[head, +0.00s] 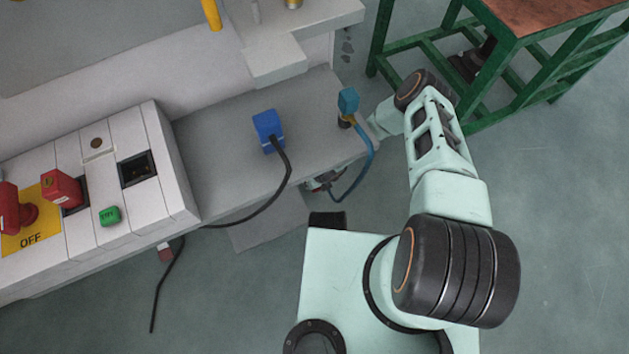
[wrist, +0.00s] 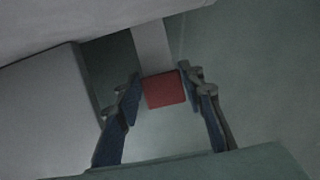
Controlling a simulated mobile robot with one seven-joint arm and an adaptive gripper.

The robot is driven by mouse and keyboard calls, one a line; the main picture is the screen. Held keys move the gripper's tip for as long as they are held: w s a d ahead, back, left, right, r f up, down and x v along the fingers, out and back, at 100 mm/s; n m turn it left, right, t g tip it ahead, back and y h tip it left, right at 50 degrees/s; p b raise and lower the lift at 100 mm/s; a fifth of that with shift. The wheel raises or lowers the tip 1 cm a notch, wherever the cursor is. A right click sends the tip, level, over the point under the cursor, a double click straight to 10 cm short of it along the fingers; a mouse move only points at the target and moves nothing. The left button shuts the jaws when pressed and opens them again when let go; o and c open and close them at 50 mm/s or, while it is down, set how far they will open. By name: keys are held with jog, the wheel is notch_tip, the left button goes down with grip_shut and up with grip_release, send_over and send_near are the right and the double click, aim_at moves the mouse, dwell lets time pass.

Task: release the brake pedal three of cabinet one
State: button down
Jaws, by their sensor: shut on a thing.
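In the wrist view a red pedal pad (wrist: 165,91) on a pale grey bar (wrist: 151,42) lies between the two dark fingers of my gripper (wrist: 161,84). The fingers are shut on the pad's left and right sides. In the head view my arm reaches down behind the grey ledge (head: 222,165), which hides most of the gripper and this pedal. Another red-tipped pedal (head: 165,253) sticks out below the white cabinet panel (head: 172,196) at the left. No number shows on either pedal.
A blue plug (head: 268,127) with a black cable and a blue connector (head: 348,101) with a blue cable are on the ledge, close to my arm. Red switches (head: 62,188) and a green button (head: 110,215) are on the panel. A green-framed table (head: 480,95) stands at the upper right. Floor at the right is clear.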

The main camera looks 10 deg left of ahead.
jog(key=shift+w+a+r, duration=0.2)
jog(key=shift+w+r, duration=0.05)
jog(key=shift+w, duration=0.3)
jog(key=c, duration=1.6)
grip_release()
jog(key=shift+o, duration=1.7)
jog(key=shift+s+f, duration=0.1)
jog(key=shift+s, duration=0.1)
jog(key=shift+v, duration=3.8)
jog(key=shift+d, duration=0.1)
